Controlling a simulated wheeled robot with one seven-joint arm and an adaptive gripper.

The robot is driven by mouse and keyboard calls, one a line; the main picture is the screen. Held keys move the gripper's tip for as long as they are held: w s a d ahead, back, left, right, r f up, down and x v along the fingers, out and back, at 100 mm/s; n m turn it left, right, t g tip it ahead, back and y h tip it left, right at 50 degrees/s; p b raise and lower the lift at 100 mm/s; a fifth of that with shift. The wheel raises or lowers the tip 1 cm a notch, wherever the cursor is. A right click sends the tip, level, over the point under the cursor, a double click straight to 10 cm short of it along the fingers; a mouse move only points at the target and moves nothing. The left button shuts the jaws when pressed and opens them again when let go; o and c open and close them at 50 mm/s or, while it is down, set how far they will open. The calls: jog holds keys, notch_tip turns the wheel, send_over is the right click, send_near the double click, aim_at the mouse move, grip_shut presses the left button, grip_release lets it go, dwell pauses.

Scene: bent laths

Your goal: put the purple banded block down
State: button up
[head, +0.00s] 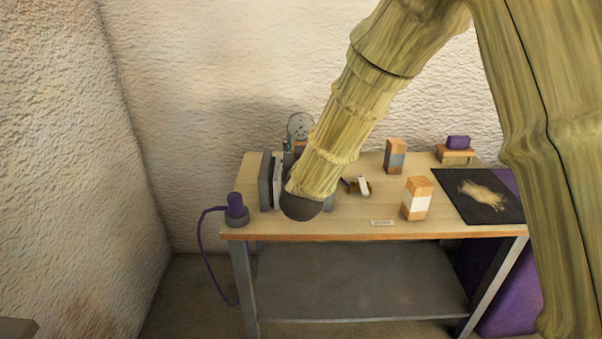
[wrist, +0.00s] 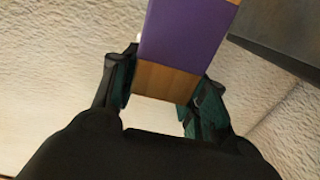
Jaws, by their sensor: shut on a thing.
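The purple banded block (wrist: 183,38) has a wide purple band and bare wood ends. In the wrist view it stands tilted between the fingers of my gripper (wrist: 163,88), with dark green pads against its two sides near the wood end. The gripper is shut on it. In the head view my arm hides the gripper and the held block, above the left part of the bench (head: 340,228). I cannot tell whether the block touches anything beneath it.
A white-banded block (head: 417,200) and a grey-banded block (head: 395,157) stand on the bench. A dark mat (head: 500,211) lies at right. Grey upright plates (head: 266,181) and a corded purple tool (head: 236,207) are at left. A gauge (head: 300,126) stands behind. Bare wood shows at the front middle.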

jog(key=shift+f+b, duration=0.7)
jog(key=shift+f, duration=1.9)
jog(key=shift+f, duration=0.2)
jog(key=o, duration=1.4)
jog(key=shift+o, duration=0.2)
jog(key=shift+r, duration=0.2)
jog(key=s+p, duration=0.2)
jog(key=s, duration=1)
